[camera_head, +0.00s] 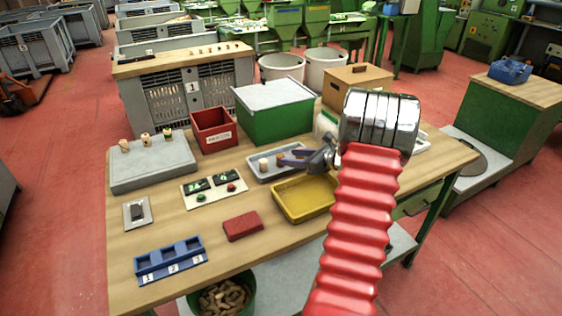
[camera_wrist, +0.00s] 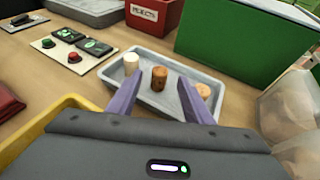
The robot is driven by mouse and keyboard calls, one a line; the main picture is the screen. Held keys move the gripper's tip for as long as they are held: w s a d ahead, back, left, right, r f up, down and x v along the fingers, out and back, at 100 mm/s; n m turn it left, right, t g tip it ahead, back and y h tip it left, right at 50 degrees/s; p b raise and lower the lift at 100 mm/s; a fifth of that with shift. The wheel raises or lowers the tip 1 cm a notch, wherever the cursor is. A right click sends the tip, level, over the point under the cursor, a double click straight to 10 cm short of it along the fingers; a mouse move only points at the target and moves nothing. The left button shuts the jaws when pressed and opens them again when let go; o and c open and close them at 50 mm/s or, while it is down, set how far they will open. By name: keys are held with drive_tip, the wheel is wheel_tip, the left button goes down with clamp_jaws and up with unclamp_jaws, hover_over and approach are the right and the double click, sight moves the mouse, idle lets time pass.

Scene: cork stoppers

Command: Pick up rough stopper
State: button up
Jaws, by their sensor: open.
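A grey tray (camera_wrist: 150,98) holds three stoppers. A dark brown, mottled stopper (camera_wrist: 159,77) stands upright near its middle and looks the roughest. A pale, smooth stopper (camera_wrist: 131,63) stands to its left, and a light tan one (camera_wrist: 203,91) is partly hidden behind my right finger. In the head view the tray (camera_head: 254,172) lies at mid-table with a pale stopper (camera_head: 263,163) showing. My gripper (camera_head: 285,157) is open and empty over the tray. In the wrist view its purple fingertips appear on either side of the brown stopper, with no contact visible.
A yellow tray (camera_head: 286,213) is in front of the grey tray. A green box (camera_head: 275,122) and red REJECTS bin (camera_head: 213,142) stand behind. A button panel (camera_head: 214,193) is to the left, a blue numbered holder (camera_head: 170,265) at the front left. Bare wood lies around the red block (camera_head: 242,226).

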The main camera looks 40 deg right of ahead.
sight(281, 155)
drive_tip(key=x, duration=0.4)
drive_tip(key=shift+w, duration=0.2)
idle(0.3)
drive_tip(key=c, duration=1.1)
drive_tip(key=shift+r, duration=0.1)
wheel_tip(281, 155, up, 10)
drive_tip(key=shift+f, duration=0.1)
idle(0.5)
